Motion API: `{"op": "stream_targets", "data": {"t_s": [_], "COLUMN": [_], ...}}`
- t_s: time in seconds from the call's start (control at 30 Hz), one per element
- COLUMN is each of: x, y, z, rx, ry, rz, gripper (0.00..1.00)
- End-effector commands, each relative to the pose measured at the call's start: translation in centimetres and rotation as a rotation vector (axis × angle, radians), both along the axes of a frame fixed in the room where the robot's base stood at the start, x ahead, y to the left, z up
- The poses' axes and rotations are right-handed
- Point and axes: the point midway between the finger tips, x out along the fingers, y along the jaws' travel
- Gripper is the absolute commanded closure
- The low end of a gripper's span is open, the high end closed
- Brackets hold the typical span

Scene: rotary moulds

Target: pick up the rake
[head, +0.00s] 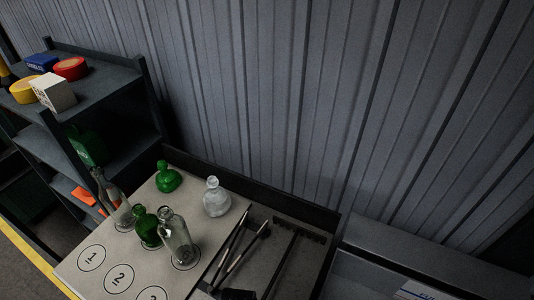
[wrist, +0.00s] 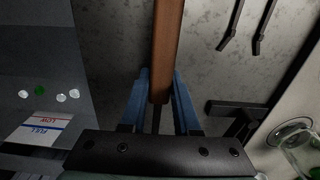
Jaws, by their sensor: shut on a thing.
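The rake (head: 300,231) lies in the dark-edged bay at the right of the bench in the head view, its toothed head towards the wall. In the wrist view its brown handle (wrist: 168,35) runs down from the top edge, and a thin dark shaft continues below it. My gripper (wrist: 160,76) has its blue fingers on both sides of the handle's lower end and is shut on it. The palm hides what lies beyond the shaft. I cannot clearly make out my gripper in the head view.
Two dark rods (wrist: 232,25) lie beside the handle. Several bottles, including a white one (head: 216,197) and a green one (head: 168,178), stand on the numbered bench top (head: 105,247). A labelled bin (wrist: 40,128) is on the other side. A ribbed wall (head: 330,90) stands behind.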

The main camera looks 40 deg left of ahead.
Motion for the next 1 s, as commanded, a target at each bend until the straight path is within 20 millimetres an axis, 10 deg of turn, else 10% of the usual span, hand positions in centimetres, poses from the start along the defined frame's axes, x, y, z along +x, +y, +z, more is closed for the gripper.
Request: {"op": "stream_targets", "data": {"t_s": [1.0], "x": [0.1], "y": [0.1], "z": [10.1], "rx": [0.002], "ry": [-0.003], "rz": [0.001], "gripper": [1.0]}}
